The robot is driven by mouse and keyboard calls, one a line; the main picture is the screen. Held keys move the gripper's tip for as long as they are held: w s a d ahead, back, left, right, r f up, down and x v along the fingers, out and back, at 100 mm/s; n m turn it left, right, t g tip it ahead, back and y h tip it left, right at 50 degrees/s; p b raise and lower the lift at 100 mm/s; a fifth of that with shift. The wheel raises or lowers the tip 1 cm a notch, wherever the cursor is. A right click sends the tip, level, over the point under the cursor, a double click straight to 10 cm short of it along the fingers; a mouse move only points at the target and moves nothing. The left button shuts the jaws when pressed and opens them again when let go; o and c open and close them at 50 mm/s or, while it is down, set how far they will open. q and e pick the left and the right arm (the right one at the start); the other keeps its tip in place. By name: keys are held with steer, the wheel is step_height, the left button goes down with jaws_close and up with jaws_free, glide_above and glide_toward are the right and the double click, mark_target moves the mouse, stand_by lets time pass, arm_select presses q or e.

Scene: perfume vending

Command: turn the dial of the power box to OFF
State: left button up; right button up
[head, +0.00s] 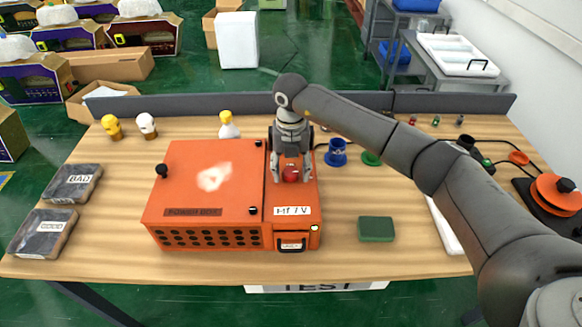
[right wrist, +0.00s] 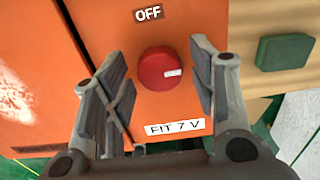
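The orange power box (head: 185,185) stands on the wooden table. Its red round dial (head: 290,174) is on the top face at the right; it also shows in the right wrist view (right wrist: 158,68). The dial's white mark points right in that view, not at the OFF label (right wrist: 148,14) above it. A white voltage label (right wrist: 174,127) is below the dial. My right gripper (head: 291,179) is over the dial, open, with one finger on each side; gaps show between fingers and dial in the wrist view. My left gripper is not in view.
A green block (head: 376,229) lies right of the box, with a blue cup (head: 336,153) behind. Two dark packages (head: 73,183) lie at the left. A black-and-orange device (head: 553,195) stands at the far right. A low grey panel runs along the back edge.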

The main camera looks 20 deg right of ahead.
steer(key=c, duration=0.8)
steer(key=n+b, duration=0.2)
steer(key=shift+f+b, duration=0.15)
steer(key=shift+b, duration=0.25)
steer(key=n+b, duration=0.5)
steer(key=shift+n, duration=0.3)
steer(key=n+b, duration=0.3)
steer(key=n, duration=0.3)
steer(key=n+b, duration=0.1)
steer(key=n, duration=0.1)
steer(key=n+b, duration=0.1)
steer(key=n, duration=0.1)
steer(key=shift+r, duration=0.25)
steer(key=shift+n, duration=0.3)
